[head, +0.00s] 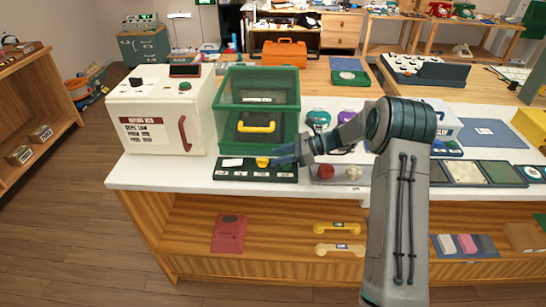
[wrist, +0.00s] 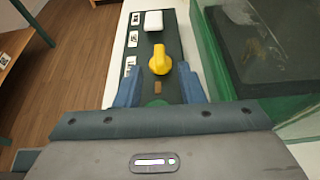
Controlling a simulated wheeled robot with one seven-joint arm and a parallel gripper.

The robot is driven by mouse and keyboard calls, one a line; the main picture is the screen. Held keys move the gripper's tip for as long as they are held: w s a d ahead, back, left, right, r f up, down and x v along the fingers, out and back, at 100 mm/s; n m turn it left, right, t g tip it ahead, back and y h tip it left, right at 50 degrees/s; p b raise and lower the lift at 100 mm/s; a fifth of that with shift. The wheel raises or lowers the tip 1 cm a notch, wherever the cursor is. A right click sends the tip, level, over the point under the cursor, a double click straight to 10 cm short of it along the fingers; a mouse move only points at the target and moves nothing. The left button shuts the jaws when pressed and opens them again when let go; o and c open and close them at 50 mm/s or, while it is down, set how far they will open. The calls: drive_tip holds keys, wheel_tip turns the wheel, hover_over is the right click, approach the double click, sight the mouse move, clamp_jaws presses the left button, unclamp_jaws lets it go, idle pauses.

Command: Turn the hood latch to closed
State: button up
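The green see-through hood (head: 258,85) stands on the white counter with a yellow handle (head: 257,127) on its front. A dark green panel (head: 285,178) with small white labels lies in front of it. A yellow knob, seemingly the latch (head: 262,162), sits on this panel; it also shows in the wrist view (wrist: 160,61). My gripper (head: 276,156) is just right of the knob in the head view. In the wrist view my gripper (wrist: 158,86) is open, its blue fingers apart, with the knob ahead between them. I cannot tell whether either finger touches it.
A white block (wrist: 153,20) sits on the panel beyond the knob. A cream oven-like box (head: 160,115) with a red handle stands left of the hood. A grey tray with red and cream knobs (head: 340,174) lies to the right. The hood wall is close beside my gripper.

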sight(262, 162)
drive_tip(key=shift+x, duration=1.35)
clamp_jaws()
